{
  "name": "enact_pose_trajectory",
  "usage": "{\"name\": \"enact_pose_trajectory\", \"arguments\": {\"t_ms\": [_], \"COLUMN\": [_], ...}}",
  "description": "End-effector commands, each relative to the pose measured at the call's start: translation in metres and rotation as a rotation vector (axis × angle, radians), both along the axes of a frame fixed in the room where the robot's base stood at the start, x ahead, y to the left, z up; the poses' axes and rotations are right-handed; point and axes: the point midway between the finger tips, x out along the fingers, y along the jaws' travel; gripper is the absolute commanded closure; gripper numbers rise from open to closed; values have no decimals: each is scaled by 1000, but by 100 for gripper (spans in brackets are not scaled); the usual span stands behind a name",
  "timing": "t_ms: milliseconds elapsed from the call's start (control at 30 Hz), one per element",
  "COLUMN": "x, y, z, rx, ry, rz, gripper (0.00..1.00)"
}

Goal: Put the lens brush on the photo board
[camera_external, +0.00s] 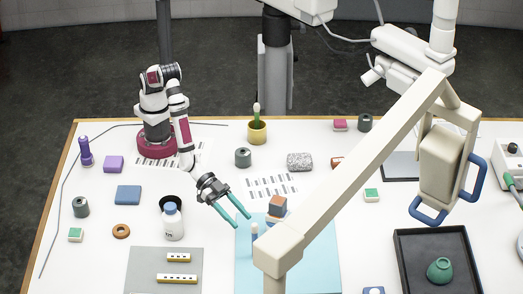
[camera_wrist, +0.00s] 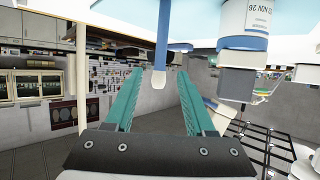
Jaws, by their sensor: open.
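A slim blue stick with a pale tip, apparently the lens brush (camera_external: 254,236), stands upright on a light blue sheet (camera_external: 315,262). In the wrist view the blue stick with its white tip (camera_wrist: 160,55) shows between and beyond my fingers, apart from them. My gripper (camera_external: 243,220) is open and empty, its teal fingers just above left of the stick; they also show spread in the wrist view (camera_wrist: 160,90). A grey board (camera_external: 150,275) with two striped strips lies at the front left. I cannot tell which of the two is the photo board.
A blue-capped white bottle (camera_external: 172,223) stands left of my gripper. An orange-and-grey block (camera_external: 278,203) rests on a pale item to its right. A large beige boom (camera_external: 350,165) crosses above the table's right half. A black tray (camera_external: 403,278) lies at front right.

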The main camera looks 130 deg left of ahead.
Motion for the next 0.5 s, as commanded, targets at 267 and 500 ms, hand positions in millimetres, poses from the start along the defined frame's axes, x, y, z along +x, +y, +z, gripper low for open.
{"name": "enact_pose_trajectory", "arguments": {"t_ms": [267, 500], "x": [-55, -64], "y": [0, 1], "z": [24, 30], "rx": [-1, -1], "ry": [-1, 16], "rz": [0, -11], "gripper": [45, 45]}}
